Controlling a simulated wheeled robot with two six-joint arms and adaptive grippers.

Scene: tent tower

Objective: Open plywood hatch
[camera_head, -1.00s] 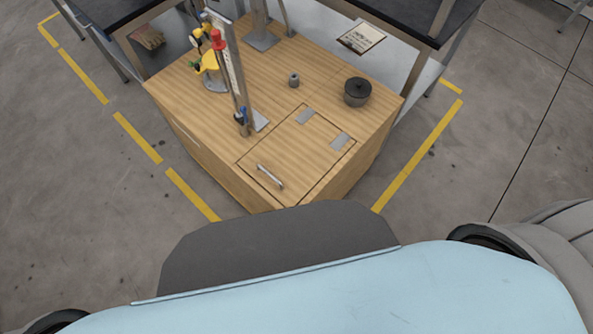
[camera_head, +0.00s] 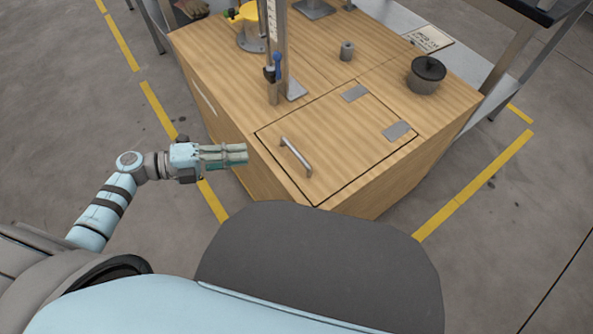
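The plywood hatch (camera_head: 345,140) lies closed and flush in the top of the wooden box (camera_head: 190,50). It has a silver bar handle (camera_head: 296,156) near its front left edge and two grey hinge plates (camera_head: 355,92) on the far side. My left gripper (camera_head: 246,154) points right, just left of the box's front left edge and apart from the handle. Its fingers look close together, but I cannot tell whether they are shut. It seems to hold nothing. My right gripper is not in view.
A metal post (camera_head: 273,50) with a blue-handled clamp stands on the box left of the hatch. A dark round pot (camera_head: 426,75) and a small grey cylinder (camera_head: 347,50) stand behind the hatch. Yellow floor lines (camera_head: 478,185) flank the box.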

